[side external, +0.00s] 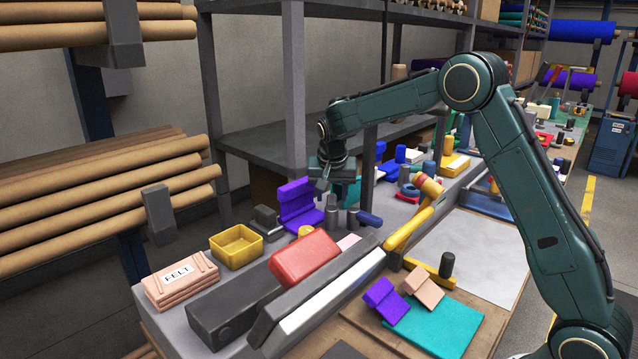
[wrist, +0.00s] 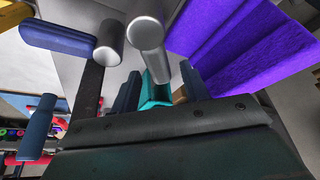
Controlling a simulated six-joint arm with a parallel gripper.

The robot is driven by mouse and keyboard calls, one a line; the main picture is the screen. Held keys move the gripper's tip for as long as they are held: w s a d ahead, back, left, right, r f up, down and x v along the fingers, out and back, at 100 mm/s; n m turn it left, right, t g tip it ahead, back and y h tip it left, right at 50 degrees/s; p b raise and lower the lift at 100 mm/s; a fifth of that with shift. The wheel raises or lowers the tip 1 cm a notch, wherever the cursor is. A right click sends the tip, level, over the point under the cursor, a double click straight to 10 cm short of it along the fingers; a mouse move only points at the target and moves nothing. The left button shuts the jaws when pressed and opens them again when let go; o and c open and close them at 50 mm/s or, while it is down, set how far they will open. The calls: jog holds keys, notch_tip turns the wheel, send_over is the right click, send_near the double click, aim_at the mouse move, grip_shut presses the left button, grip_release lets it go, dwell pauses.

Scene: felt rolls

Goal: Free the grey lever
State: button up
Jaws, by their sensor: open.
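A grey metal lever-like piece with a rounded end (wrist: 147,36) shows in the wrist view, just beyond my fingertips. It seems to be the grey upright piece (side external: 338,219) in the side view. A second lever with a dark blue handle (wrist: 57,38) and grey hub lies left of it in the wrist view; its handle (side external: 369,219) is to the right in the side view. My gripper (side external: 334,187) is open above these pieces; its fingers (wrist: 160,88) stand apart. I cannot tell whether the grey piece's lower part lies between them. What holds the lever is unclear.
Folded purple felt (side external: 297,203) stands close left of my gripper, large in the wrist view (wrist: 245,42). A red block (side external: 304,257) lies on a dark bar in front. A yellow tray (side external: 237,246) and yellow-handled tool (side external: 411,224) flank the area. A shelf rises behind.

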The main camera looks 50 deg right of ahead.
jog(key=shift+w+d+f, duration=0.1)
jog(key=shift+f, duration=0.2)
jog(key=shift+c, duration=0.3)
grip_shut()
jog(key=shift+w+r+n, duration=0.1)
jog(key=shift+n, duration=0.2)
jog(key=n, duration=0.1)
jog(key=a+n+y, duration=0.1)
jog(key=n, duration=0.1)
jog(key=w+a+n+t, duration=0.1)
jog(key=shift+w+n+y, duration=0.1)
jog(key=shift+n+y, duration=0.3)
jog(key=n, duration=0.1)
jog(key=a+n+y, duration=0.1)
jog(key=n, duration=0.1)
jog(key=a+n, duration=0.1)
jog(key=shift+w+n+t+y, duration=0.2)
jog(key=shift+n+t+y, duration=0.1)
jog(key=shift+n+y, duration=0.1)
jog(key=shift+o, duration=0.3)
grip_release()
